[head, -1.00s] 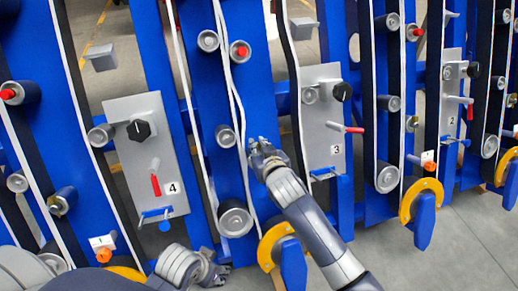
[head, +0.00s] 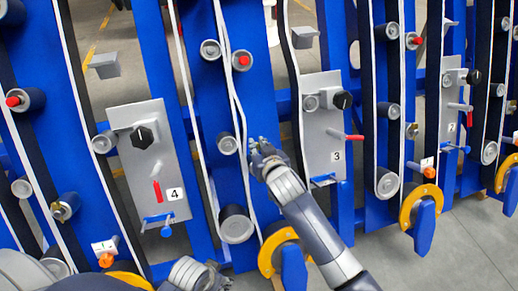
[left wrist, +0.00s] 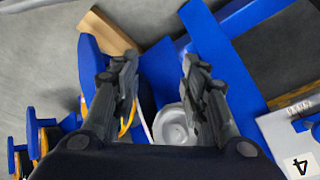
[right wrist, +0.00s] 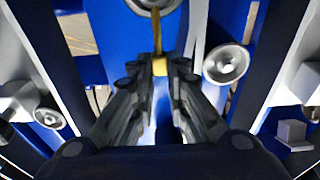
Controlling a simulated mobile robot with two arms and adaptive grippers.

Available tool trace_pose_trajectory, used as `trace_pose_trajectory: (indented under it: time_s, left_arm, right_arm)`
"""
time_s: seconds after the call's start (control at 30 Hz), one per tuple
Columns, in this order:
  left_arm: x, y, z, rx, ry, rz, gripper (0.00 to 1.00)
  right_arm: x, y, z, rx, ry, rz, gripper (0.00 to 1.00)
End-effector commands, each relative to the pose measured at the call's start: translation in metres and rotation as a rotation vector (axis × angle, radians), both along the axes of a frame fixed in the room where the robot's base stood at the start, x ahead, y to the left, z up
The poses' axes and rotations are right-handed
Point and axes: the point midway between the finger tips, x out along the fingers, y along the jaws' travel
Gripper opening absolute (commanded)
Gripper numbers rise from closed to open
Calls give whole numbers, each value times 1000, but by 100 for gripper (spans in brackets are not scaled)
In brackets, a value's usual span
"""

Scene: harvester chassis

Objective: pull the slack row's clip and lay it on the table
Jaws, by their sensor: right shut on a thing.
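My right gripper (head: 256,146) is at the blue upright between panels 4 and 3, beside a white band (head: 238,108) that bows sideways. In the right wrist view its fingers (right wrist: 160,72) are shut on a small yellow-brass clip (right wrist: 160,66). A thin brass stem runs from the clip up toward a round grey roller (right wrist: 150,3). In the head view the gripper hides the clip. My left gripper (head: 200,276) is low at the bottom edge; in the left wrist view its fingers (left wrist: 157,72) are apart and empty. No table is in view.
Grey panels marked 4 (head: 150,180) and 3 (head: 322,125) carry black knobs and red handles. Grey rollers (head: 237,226) and yellow-and-blue wheel parts (head: 420,205) jut out nearby. Bare floor (head: 460,240) shows at the lower right.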

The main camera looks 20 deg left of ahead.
Motion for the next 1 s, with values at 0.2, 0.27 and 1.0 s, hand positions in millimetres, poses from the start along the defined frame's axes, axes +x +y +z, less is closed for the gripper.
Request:
trace_pose_trajectory:
  time_s: [0.2, 0.27, 1.0]
  left_arm:
    - [-3, 0, -11, 1, 11, -1, 40]
    - [-3, 1, -14, 2, 13, -2, 40]
    - [-7, 1, -46, 3, 29, -3, 40]
  right_arm:
    - [3, 2, 6, 0, 0, 0, 0]
    - [3, 2, 7, 0, 0, 0, 0]
    - [9, 6, 18, 0, 0, 0, 0]
